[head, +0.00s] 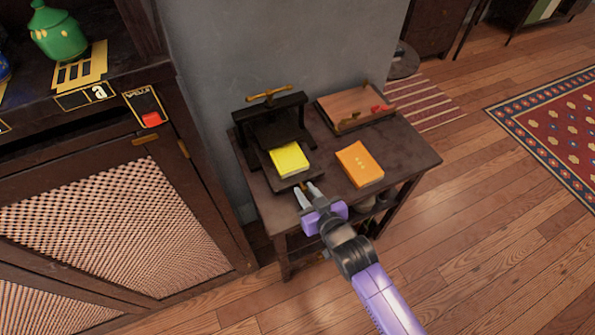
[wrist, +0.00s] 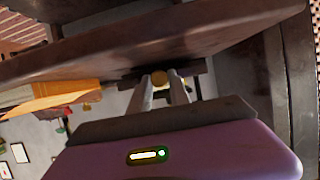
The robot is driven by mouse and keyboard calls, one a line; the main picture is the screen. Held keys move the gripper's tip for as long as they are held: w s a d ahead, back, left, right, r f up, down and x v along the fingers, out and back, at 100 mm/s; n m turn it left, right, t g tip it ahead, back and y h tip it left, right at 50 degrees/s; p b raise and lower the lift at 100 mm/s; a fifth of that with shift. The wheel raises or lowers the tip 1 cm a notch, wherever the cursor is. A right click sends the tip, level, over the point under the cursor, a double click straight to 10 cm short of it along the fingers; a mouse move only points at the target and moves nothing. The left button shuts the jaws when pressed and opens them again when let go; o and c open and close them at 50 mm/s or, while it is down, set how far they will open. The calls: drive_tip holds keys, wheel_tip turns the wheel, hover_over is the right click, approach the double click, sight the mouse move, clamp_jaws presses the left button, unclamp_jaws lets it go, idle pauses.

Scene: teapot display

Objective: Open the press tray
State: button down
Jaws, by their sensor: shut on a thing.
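The dark press (head: 270,118) with a brass screw handle stands on the small wooden table. Its flat press tray (head: 284,184) reaches out in front, with a yellow stack of paper (head: 289,158) on it. My gripper (head: 307,189) is at the tray's front edge. In the wrist view, the fingers of my gripper (wrist: 170,88) are closed around a round brass knob (wrist: 160,79) at the front of the dark tray (wrist: 198,68). The knob is mostly hidden by my fingers in the head view.
An orange book (head: 360,164) lies on the table (head: 415,158) to the right of the press. A wooden board with a red item (head: 352,105) lies behind it. A dark cabinet with lattice doors (head: 110,225) stands close on the left.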

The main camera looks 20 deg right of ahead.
drive_tip(key=s, duration=0.3)
drive_tip(key=shift+s, duration=0.35)
drive_tip(key=c, duration=1.2)
unclamp_jaws()
drive_tip(key=shift+c, duration=0.2)
drive_tip(key=v, duration=0.7)
drive_tip(key=shift+s, duration=0.35)
drive_tip(key=shift+r, duration=0.25)
